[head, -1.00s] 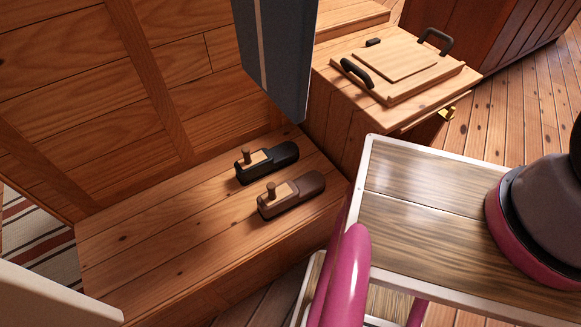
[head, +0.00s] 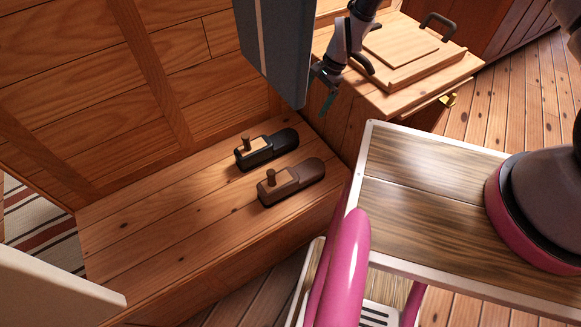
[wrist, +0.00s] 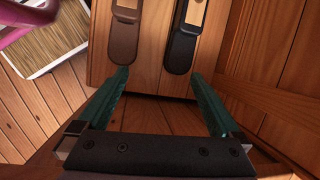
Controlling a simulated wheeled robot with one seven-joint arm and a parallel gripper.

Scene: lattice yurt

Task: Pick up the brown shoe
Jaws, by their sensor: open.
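The brown shoe (head: 308,177) lies on a low wooden bench (head: 150,232), with a peg standing up from its light-coloured opening. A black shoe (head: 284,140) of the same shape lies beside it, nearer the wall. My gripper (head: 326,102) is above and to the right of the shoes in the head view, empty and apart from both. In the wrist view the open fingers (wrist: 160,80) point towards the brown shoe (wrist: 124,38) at upper left and the black shoe (wrist: 180,48) to its right. The far ends of both shoes are cut off there.
A wooden cabinet (head: 345,105) with a handled board (head: 425,70) on top stands behind the bench's right end. A grey-blue panel (head: 275,55) hangs over the bench near my gripper. A wooden wall (head: 80,80) backs the bench. The bench's left part is clear.

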